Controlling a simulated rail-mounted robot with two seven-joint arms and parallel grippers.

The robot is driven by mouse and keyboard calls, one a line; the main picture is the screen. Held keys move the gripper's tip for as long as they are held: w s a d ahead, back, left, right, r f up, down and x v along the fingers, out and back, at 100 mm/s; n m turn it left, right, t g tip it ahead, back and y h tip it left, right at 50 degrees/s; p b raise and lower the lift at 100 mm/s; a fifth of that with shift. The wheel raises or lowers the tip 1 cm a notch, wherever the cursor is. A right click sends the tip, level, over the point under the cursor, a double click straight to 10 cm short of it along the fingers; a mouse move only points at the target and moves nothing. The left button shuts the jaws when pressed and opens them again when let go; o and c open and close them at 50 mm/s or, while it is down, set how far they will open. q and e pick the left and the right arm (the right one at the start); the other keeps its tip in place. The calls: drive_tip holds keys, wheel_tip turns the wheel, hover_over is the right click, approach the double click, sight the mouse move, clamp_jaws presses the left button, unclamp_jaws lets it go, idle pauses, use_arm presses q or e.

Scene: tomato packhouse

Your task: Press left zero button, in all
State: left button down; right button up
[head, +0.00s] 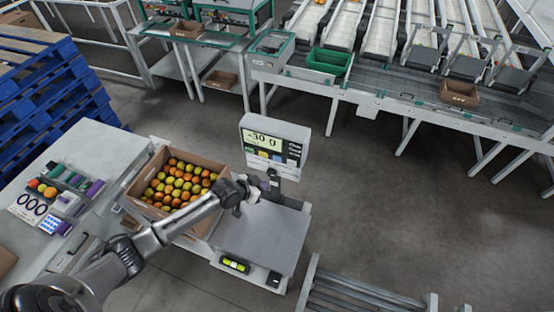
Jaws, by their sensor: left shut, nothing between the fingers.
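A scale's indicator head (274,140) stands on a short post behind a bare grey weighing plate (262,238). Its lit display (262,139) seems to read -30 0, though the digits are small. A row of small coloured buttons (263,154) runs below the display; their labels are too small to read, so I cannot tell which is zero. My left gripper (254,193) is shut and empty, above the back left part of the plate. It is lower in the picture than the buttons and apart from them. My right gripper is not in view.
A cardboard box of tomatoes (133,190) stands left of the plate, under my left arm. A grey bench (92,150) with small items is at the left. A roller rack (365,290) is at the lower right. Open floor (400,210) lies to the right.

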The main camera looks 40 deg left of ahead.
sight(277, 158)
use_arm(q)
drive_tip(key=shift+w, duration=0.1)
drive_tip(key=w+a+b, duration=0.2)
drive_tip(key=w+b, duration=0.5)
drive_tip(key=w, duration=0.1)
drive_tip(key=shift+a, duration=0.25)
drive_tip(key=shift+w, duration=0.15)
drive_tip(key=shift+w+b, duration=0.2)
drive_tip(key=shift+b, duration=0.25)
idle(1.6)
drive_tip(key=shift+w+a, duration=0.15)
drive_tip(key=shift+w, duration=0.05)
